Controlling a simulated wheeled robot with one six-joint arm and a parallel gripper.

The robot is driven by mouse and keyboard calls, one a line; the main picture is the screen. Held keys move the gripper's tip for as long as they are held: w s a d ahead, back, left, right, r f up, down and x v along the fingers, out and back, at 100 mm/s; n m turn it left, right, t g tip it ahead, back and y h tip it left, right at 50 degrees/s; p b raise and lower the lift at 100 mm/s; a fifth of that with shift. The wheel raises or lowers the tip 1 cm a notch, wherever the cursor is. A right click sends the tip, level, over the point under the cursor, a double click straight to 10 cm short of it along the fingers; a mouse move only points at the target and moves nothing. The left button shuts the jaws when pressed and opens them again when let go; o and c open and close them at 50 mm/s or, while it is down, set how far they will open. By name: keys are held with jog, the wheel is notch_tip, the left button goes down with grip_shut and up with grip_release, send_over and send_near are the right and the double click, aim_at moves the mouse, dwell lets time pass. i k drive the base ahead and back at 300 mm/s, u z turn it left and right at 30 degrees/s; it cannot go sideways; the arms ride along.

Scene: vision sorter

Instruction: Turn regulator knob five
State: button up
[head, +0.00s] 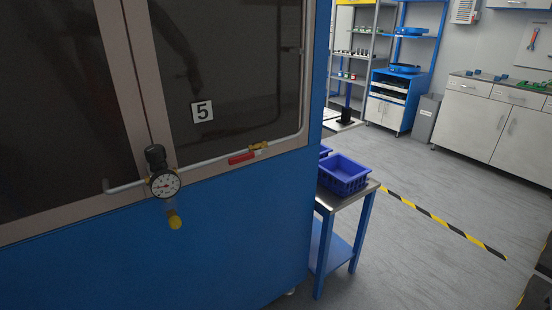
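The regulator (163,183) is mounted on the front of a blue machine, under a white plate marked 5 (202,111). Its black knob (155,155) sits on top, above a round white pressure gauge (165,185). A yellow-brown part (174,220) hangs below the gauge. A thin pipe runs from the regulator to the right, to a brass valve with a red handle (241,157). My gripper is not in view.
The blue machine (230,240) with dark windows fills the left side. A small blue table (372,188) with blue bins (344,183) stands right beside it. Shelves and cabinets (475,118) line the back. Grey floor with a yellow-black stripe (440,222) lies open at right.

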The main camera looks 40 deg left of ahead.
aim_at(154, 154)
jog(key=u, duration=2.45)
